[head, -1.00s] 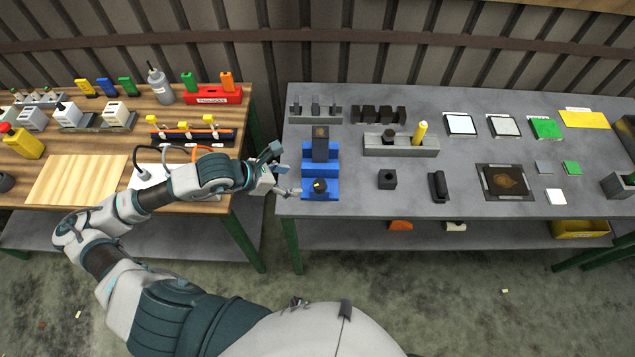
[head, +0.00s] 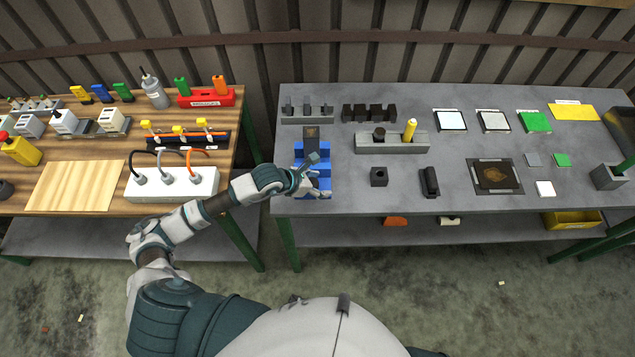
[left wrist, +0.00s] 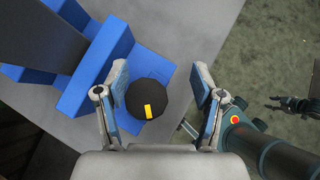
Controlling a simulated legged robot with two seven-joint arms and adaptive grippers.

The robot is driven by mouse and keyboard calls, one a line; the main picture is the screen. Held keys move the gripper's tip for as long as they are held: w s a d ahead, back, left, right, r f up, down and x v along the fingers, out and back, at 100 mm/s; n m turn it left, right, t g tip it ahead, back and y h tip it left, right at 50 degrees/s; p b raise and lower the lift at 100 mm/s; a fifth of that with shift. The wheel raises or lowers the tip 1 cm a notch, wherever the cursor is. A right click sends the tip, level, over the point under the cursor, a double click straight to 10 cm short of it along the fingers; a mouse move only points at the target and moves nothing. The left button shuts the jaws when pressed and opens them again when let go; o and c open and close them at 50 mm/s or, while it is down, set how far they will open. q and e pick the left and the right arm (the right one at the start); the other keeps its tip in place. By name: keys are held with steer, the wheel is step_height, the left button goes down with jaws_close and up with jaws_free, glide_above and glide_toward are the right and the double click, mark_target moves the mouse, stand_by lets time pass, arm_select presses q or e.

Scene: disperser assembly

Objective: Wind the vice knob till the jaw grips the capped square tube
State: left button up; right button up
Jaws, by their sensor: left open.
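The blue vice (head: 326,167) stands at the left end of the grey table; it also shows in the left wrist view (left wrist: 92,75). The dark square tube (head: 311,146) stands in it with a brownish cap on top. The black round vice knob (left wrist: 140,88) with a yellow mark lies between the fingers of my left gripper (left wrist: 161,80) in the left wrist view. The left gripper is open, one finger on each side of the knob, with no clear contact. In the head view, the left gripper (head: 316,177) hides the knob. A dark gripper, seemingly my right (left wrist: 290,104), is small over the floor.
A grey block with a yellow peg (head: 392,144), a small black block (head: 379,176) and a black part (head: 429,182) lie right of the vice. A white socket strip (head: 172,184) is on the wooden table at left. A gap separates the tables.

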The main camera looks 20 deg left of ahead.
arm_select(q)
steer(key=shift+a, duration=0.4)
steer(key=a, duration=0.2)
steer(key=shift+a+f, duration=0.1)
steer(key=shift+a, duration=0.2)
steer(key=c, duration=1.1)
steer(key=o, duration=0.9)
steer(key=shift+d, duration=0.2)
steer(key=shift+c, duration=0.2)
steer(key=shift+o, duration=1.2)
steer(key=shift+w+d, duration=0.1)
steer(key=shift+d, duration=0.7)
steer(key=shift+a+r, duration=0.2)
steer(key=v, duration=1.1)
steer(key=shift+s, duration=0.2)
arm_select(e)
steer(key=shift+a+r, duration=0.1)
steer(key=shift+a, duration=0.7)
